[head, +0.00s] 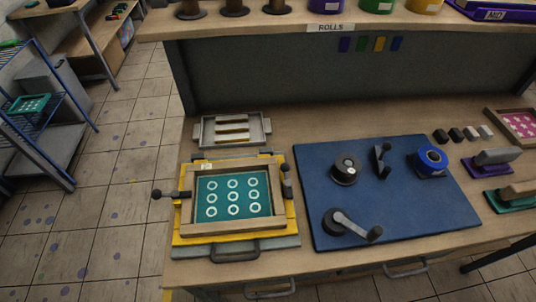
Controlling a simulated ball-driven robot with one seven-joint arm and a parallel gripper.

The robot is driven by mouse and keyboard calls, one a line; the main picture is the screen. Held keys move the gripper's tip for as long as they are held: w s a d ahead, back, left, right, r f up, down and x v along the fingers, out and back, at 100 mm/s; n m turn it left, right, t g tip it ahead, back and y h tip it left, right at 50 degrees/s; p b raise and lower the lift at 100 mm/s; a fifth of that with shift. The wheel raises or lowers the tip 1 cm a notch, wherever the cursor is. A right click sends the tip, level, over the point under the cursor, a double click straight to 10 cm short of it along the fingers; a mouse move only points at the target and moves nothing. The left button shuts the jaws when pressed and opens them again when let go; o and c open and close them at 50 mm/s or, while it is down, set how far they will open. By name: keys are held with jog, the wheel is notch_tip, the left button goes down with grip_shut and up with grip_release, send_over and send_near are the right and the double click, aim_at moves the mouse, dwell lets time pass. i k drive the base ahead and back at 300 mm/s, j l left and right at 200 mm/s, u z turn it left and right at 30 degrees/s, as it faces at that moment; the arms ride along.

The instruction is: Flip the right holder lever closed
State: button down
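The printing holder is a yellow base (181,236) on the workbench, left of the blue mat. A wooden-framed screen (183,210) with a teal mesh and white rings lies in it. The right holder lever (287,182) stands at the frame's right side, its black knob pointing up and away toward the back. The left holder lever (168,194) sticks out sideways to the left, its black knob outside the base. My gripper is not in view.
A blue mat (400,225) carries a crank handle (352,225), a black round part (345,170), a small lever (381,160) and a blue roll (431,160). A grey tray (205,132) sits behind the holder. A raised shelf (270,28) spans the back.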

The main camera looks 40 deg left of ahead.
aim_at(285, 166)
jog(key=u, duration=1)
jog(key=j, duration=0.1)
